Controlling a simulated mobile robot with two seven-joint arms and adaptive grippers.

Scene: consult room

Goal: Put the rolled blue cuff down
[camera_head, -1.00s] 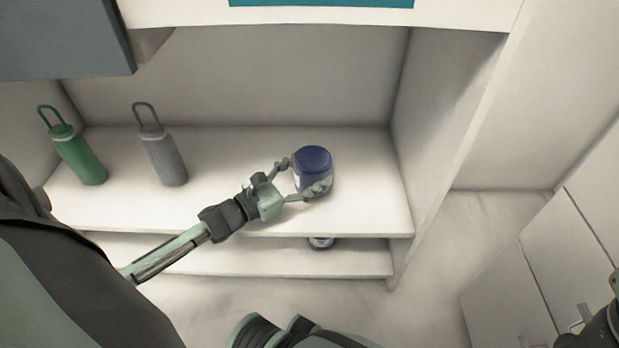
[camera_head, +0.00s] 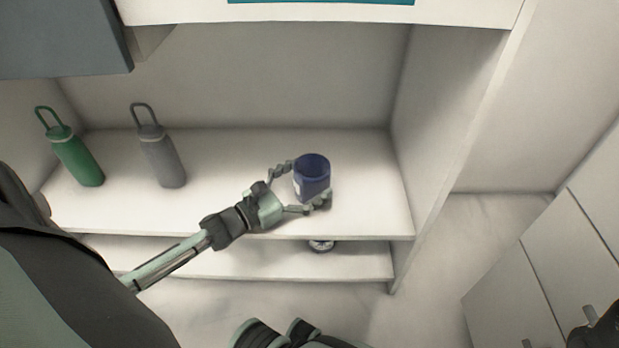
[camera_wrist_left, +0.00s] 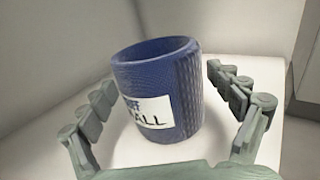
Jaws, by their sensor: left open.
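The rolled blue cuff (camera_head: 313,177) stands upright on the white shelf (camera_head: 230,205), near its right end. In the left wrist view the cuff (camera_wrist_left: 158,75) shows a white label, partly readable as "ALL", and a dark ribbed strip. My left gripper (camera_head: 300,187) is open, with one finger on each side of the cuff. In the wrist view gaps show between the cuff and both fingers. A dark part at the lower right edge of the head view may be my right arm; its gripper does not show.
A green bottle (camera_head: 78,160) and a grey bottle (camera_head: 163,160) stand on the shelf's left half. A small round item (camera_head: 321,246) sits on the lower shelf below the cuff. The shelf's side wall (camera_head: 440,120) rises at the right. White drawers (camera_head: 550,270) stand further right.

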